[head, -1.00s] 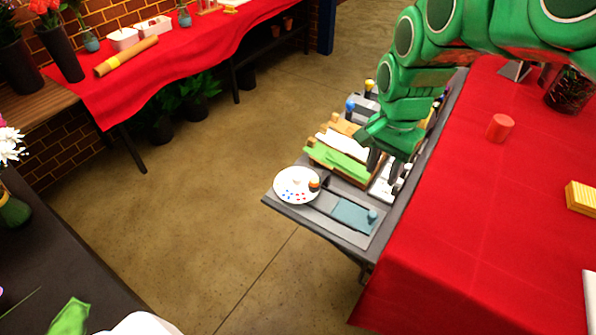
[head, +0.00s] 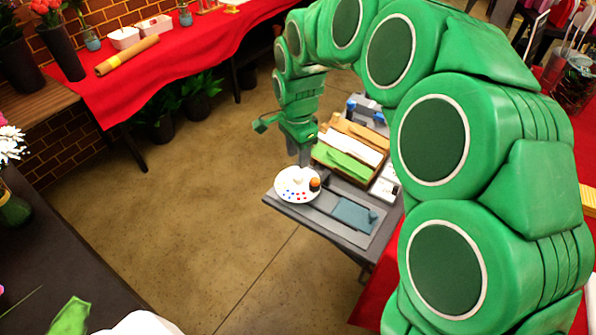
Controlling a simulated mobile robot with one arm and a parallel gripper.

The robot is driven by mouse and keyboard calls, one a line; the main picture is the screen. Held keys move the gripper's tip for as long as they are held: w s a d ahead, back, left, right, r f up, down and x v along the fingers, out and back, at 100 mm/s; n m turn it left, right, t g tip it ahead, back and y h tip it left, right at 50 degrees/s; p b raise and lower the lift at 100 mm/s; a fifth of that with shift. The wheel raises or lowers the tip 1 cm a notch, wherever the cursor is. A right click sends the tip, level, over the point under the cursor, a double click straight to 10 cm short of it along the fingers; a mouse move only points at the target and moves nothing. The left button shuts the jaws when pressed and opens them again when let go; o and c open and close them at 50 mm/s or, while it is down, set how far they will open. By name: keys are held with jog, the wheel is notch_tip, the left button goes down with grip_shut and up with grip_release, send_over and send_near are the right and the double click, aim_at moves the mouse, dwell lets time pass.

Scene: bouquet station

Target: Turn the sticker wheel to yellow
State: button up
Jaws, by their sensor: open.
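The sticker wheel (head: 288,184) is a white round disc with small coloured dots, mostly red and blue, near its front edge. It lies at the left front corner of the grey side table. A small orange and black piece (head: 315,184) stands at its right edge. The dots are too small to tell which colour is selected. My gripper (head: 301,158) is open, pointing down just behind the wheel and left of the paper rolls. It appears apart from the wheel, and its fingertips are small and partly unclear.
A wooden tray (head: 350,183) with green, white and brown rolls stands right behind the wheel. A blue-grey slab with a knob (head: 352,214) lies in front. A red-covered table (head: 371,308) is at the right, mostly behind my arm. Open floor (head: 215,195) lies left.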

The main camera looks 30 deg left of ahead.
aim_at(298, 175)
jog(key=shift+f, duration=3.5)
jog(key=c, duration=0.8)
jog(key=shift+o, duration=0.2)
